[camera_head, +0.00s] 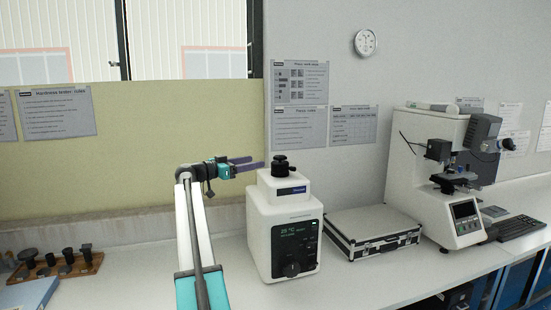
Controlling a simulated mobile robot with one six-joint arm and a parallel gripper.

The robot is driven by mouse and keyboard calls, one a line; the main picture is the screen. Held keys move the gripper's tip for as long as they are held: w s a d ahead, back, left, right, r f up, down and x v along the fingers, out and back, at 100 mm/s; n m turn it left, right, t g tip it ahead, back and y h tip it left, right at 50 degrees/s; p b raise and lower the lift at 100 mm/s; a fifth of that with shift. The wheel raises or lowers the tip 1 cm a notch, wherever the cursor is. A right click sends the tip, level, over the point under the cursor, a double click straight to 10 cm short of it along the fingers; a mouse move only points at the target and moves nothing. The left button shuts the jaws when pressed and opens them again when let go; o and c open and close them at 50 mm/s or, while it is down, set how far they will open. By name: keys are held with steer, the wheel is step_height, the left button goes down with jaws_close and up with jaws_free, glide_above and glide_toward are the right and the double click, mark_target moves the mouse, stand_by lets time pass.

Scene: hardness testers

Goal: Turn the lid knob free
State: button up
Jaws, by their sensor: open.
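The black lid knob (281,165) stands upright on top of a white box-shaped machine (262,228) in the middle of the bench. The machine's front has a dark panel (296,240) reading 25 °C and a dial at its lower edge. My gripper (257,162) is level with the knob and just to its left. Its two purple fingers are open and point right toward the knob. They look empty. I cannot tell whether the fingertip nearest the knob touches it. Whether the lid is loose does not show.
A silver-edged case (370,232) lies right of the machine. A hardness tester (440,175) stands farther right, with a keyboard (518,227) beside it. A wooden holder (58,271) with several dark pieces is at left. The wall is close behind. Bench in front of the case is clear.

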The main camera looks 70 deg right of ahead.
mark_target(275, 157)
steer(key=shift+d, duration=0.1)
steer(key=p+x, duration=0.3)
steer(key=x, duration=0.9)
steer(key=shift+s+d+r+p, duration=0.1)
steer(key=shift+d+r+p, duration=0.05)
steer(key=shift+p, duration=0.2)
steer(key=shift+s+d, duration=0.4)
steer(key=shift+d, duration=0.15)
steer(key=c, duration=1.1)
steer(key=shift+o, duration=0.2)
